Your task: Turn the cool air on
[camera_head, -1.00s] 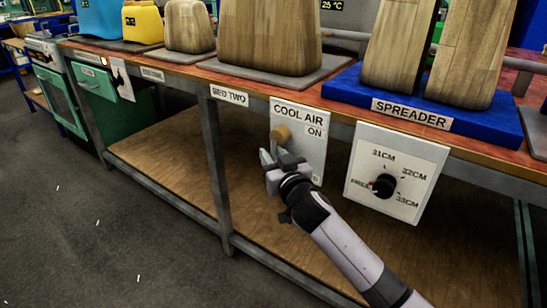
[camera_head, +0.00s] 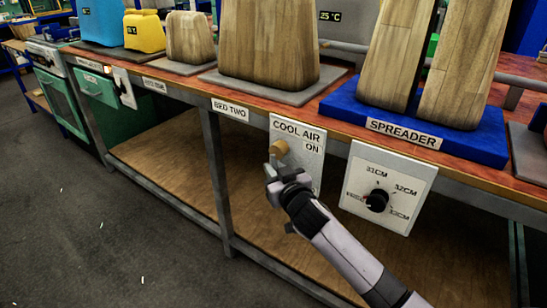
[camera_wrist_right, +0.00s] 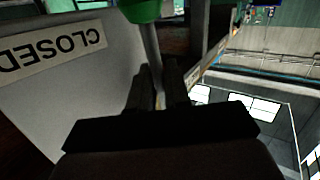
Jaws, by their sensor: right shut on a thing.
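The COOL AIR panel (camera_head: 311,171) hangs below the workbench edge, with the word ON near its upper right. A tan round knob (camera_head: 279,148) stands out at its left side. My right gripper (camera_head: 273,170) is just below this knob, its fingers together at the lever. In the right wrist view, my right gripper (camera_wrist_right: 159,90) is shut on a thin metal lever shaft (camera_wrist_right: 151,45) under a green knob (camera_wrist_right: 140,9). An upside-down CLOSED label (camera_wrist_right: 52,48) is on the pale panel beside it; this wording and knob colour differ from the head view. My left gripper is not in view.
A dial panel (camera_head: 408,183) with centimetre marks hangs right of COOL AIR. The blue SPREADER base (camera_head: 470,142) and wooden blocks stand on the bench above. A bench leg (camera_head: 216,180) is left of my gripper. A wooden lower shelf (camera_head: 175,160) lies below.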

